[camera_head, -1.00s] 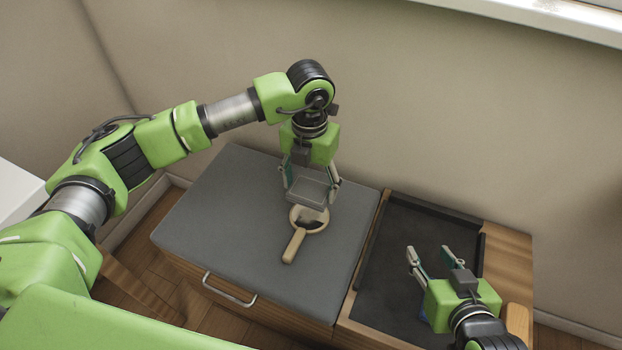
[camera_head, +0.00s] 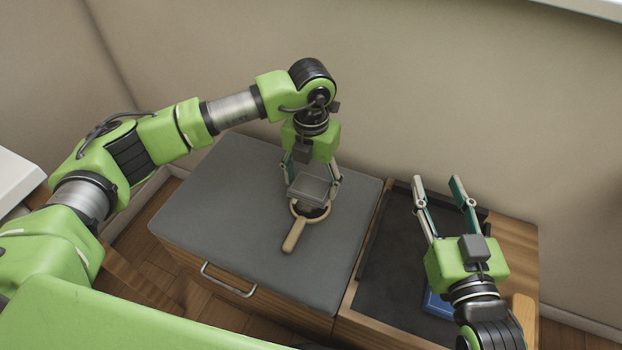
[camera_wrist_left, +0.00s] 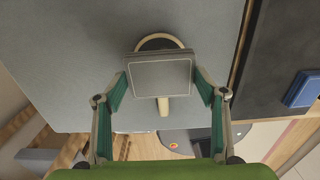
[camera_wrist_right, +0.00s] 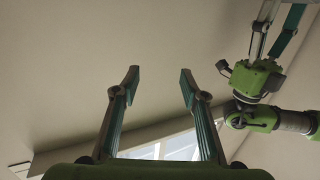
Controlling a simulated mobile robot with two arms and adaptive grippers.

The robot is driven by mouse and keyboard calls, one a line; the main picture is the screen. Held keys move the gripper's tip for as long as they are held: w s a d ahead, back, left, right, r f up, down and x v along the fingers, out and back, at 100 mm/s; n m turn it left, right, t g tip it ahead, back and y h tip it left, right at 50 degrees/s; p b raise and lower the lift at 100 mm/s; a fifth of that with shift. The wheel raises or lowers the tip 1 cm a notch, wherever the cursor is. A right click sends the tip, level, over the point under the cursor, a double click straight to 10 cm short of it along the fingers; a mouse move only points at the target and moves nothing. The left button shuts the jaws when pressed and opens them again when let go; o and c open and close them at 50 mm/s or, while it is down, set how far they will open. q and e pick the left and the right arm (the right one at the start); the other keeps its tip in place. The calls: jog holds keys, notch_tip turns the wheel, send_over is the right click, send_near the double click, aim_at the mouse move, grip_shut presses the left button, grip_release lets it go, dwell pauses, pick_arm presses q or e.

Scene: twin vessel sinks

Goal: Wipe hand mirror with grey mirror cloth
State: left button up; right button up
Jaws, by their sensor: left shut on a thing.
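The hand mirror (camera_head: 293,236) lies on the grey top of the cabinet, its wooden handle toward the front. In the left wrist view its handle (camera_wrist_left: 163,107) and part of its rim show. My left gripper (camera_head: 312,183) is shut on the grey mirror cloth (camera_head: 309,187), a flat grey rectangular pad. The pad (camera_wrist_left: 158,75) covers much of the mirror's face in the left wrist view; whether it touches the glass I cannot tell. My right gripper (camera_head: 437,183) is open and empty above the dark tray; the right wrist view shows its spread fingers (camera_wrist_right: 160,80).
The grey cabinet top (camera_head: 220,200) is clear around the mirror. The dark tray (camera_head: 385,275) with raised edges stands to the right, with a blue object (camera_head: 437,305) partly hidden under my right arm. A drawer handle (camera_head: 228,281) sticks out in front. A wall stands behind.

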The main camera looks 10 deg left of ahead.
pick_arm(q)
notch_tip(320, 180, down, 3)
jog(key=shift+r+b, duration=0.2)
jog(key=shift+b, duration=0.65)
jog(key=shift+f, duration=0.1)
pick_arm(e)
notch_tip(320, 180, up, 10)
jog(key=s+a+t+y, duration=0.1)
jog(key=t+y, duration=0.1)
jog(key=t, duration=0.3)
jog(key=shift+s, duration=0.2)
pick_arm(q)
jog(key=shift+f+b, duration=0.55)
jog(key=shift+f, duration=0.2)
pick_arm(e)
jog(key=shift+s+d+r+t+y, duration=0.1)
jog(key=shift+s+r+t, duration=0.35)
jog(key=shift+r, duration=0.25)
jog(key=shift+s+a+r+t+y, duration=0.1)
jog(key=shift+s+r+t, duration=0.35)
jog(key=shift+r, duration=0.3)
jog(key=shift+s+d+r+t+y, duration=0.1)
jog(key=shift+s+r+t, duration=0.35)
jog(key=shift+r, duration=0.25)
pick_arm(q)
jog(key=shift+a+f, duration=0.1)
jog(key=shift+a, duration=0.1)
pick_arm(e)
jog(key=shift+w+f, duration=0.1)
